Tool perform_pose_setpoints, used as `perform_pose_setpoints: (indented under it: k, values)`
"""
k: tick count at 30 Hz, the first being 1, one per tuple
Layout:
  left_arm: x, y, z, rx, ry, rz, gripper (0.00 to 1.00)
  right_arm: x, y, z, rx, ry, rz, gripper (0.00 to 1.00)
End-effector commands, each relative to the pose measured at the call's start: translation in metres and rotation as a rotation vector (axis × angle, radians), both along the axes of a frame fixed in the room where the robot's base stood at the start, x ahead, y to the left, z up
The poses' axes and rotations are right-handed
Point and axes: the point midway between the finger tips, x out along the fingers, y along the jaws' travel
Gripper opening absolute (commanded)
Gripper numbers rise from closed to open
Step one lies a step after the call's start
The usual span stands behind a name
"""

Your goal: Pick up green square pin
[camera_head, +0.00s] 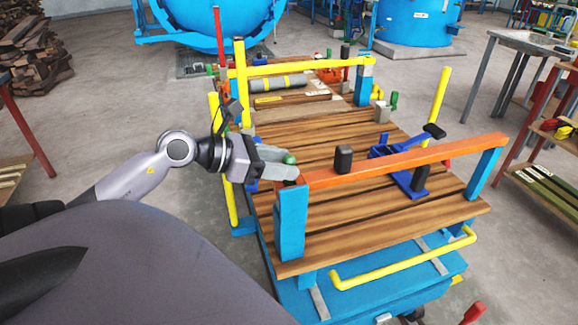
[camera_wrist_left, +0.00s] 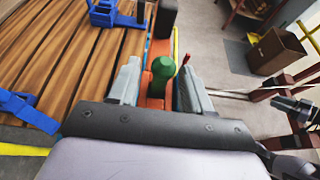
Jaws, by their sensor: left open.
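The green pin (camera_head: 289,159) shows as a small rounded green top at the left end of the orange rail, by the blue corner post. In the left wrist view the green pin (camera_wrist_left: 162,68) stands on the orange rail between my two grey fingers. My left gripper (camera_head: 278,166) is open, with its fingers on either side of the pin; it also shows in the left wrist view (camera_wrist_left: 158,72). Gaps show between pin and fingers there. The pin's lower part and its square shape cannot be made out.
The orange rail (camera_head: 400,161) borders the wooden-slatted cart deck (camera_head: 345,225). A blue clamp-like fixture (camera_head: 402,170) sits further right. Yellow upright bars (camera_head: 240,85) stand close behind my left wrist.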

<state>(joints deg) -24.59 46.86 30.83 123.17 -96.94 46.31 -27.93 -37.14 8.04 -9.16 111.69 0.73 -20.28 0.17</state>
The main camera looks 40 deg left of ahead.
Motion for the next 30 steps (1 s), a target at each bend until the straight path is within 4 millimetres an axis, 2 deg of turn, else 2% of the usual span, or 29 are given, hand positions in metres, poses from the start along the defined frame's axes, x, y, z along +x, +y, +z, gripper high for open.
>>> perform_pose_setpoints:
  k: [9, 20, 23, 24, 25, 30]
  values:
    - [0.026, -0.016, -0.009, -0.001, -0.003, 0.000, 0.49, -0.001, 0.000, 0.006, 0.000, 0.001, 0.000, 0.43]
    - [0.030, -0.018, -0.013, -0.002, 0.001, 0.000, 0.49, -0.001, 0.000, 0.006, 0.001, 0.001, -0.001, 0.43]
    - [0.030, -0.018, -0.013, -0.002, 0.001, 0.000, 0.20, -0.001, 0.000, 0.006, 0.001, 0.001, -0.001, 0.43]
    - [0.030, -0.018, -0.013, -0.002, 0.001, 0.000, 0.07, -0.001, 0.000, 0.006, 0.001, 0.001, -0.001, 0.43]
    - [0.030, -0.018, -0.013, -0.002, 0.001, 0.000, 0.00, -0.001, 0.000, 0.006, 0.000, 0.002, -0.001, 0.43]
    - [0.030, -0.018, -0.012, -0.002, 0.000, -0.001, 0.00, -0.001, 0.000, 0.006, 0.000, 0.002, -0.001, 0.43]
